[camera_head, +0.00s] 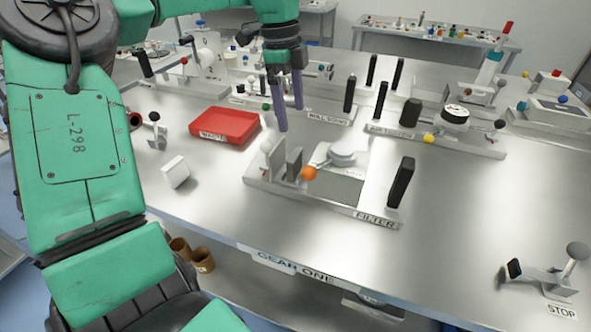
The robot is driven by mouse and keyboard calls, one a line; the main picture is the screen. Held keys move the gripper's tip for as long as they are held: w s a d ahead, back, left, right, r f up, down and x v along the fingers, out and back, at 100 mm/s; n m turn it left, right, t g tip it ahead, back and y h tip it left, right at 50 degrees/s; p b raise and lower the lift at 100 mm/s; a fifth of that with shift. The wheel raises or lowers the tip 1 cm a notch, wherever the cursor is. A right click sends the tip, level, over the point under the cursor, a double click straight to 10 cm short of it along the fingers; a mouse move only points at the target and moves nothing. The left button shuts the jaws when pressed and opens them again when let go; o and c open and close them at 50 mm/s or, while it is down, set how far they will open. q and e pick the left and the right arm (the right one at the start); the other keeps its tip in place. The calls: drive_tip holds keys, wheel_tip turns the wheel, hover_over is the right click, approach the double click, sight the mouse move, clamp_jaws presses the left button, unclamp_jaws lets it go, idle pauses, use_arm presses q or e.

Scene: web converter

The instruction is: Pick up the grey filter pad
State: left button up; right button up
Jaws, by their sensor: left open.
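A grey upright slab (294,163), which looks like the grey filter pad, stands on the left part of the station labelled FILTER (330,204). It is beside a pale upright plate and a white ball knob. My left gripper (290,119) is open, with its two purple fingers pointing down above the slab and apart from it. Nothing shows between the fingers. A small white block with a grey side (175,171) lies tilted on the table to the left. My right gripper is not in view.
An orange knob (309,173), a round silver part (342,154) and a black upright handle (401,182) are on the FILTER station. A red tray (225,126) labelled WASTE lies behind left. A STOP lever (565,270) is front right. The front right table surface is mostly clear.

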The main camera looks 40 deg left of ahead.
sight(295, 154)
use_arm(q)
drive_tip(key=f+p, duration=0.1)
drive_tip(key=f, duration=0.2)
drive_tip(key=f+p, duration=0.1)
drive_tip(key=f, duration=0.3)
drive_tip(key=d+f+p, duration=0.1)
drive_tip(key=f, duration=0.3)
drive_tip(key=shift+s+f, duration=0.1)
drive_tip(key=shift+f, duration=0.55)
drive_tip(key=c, duration=1.2)
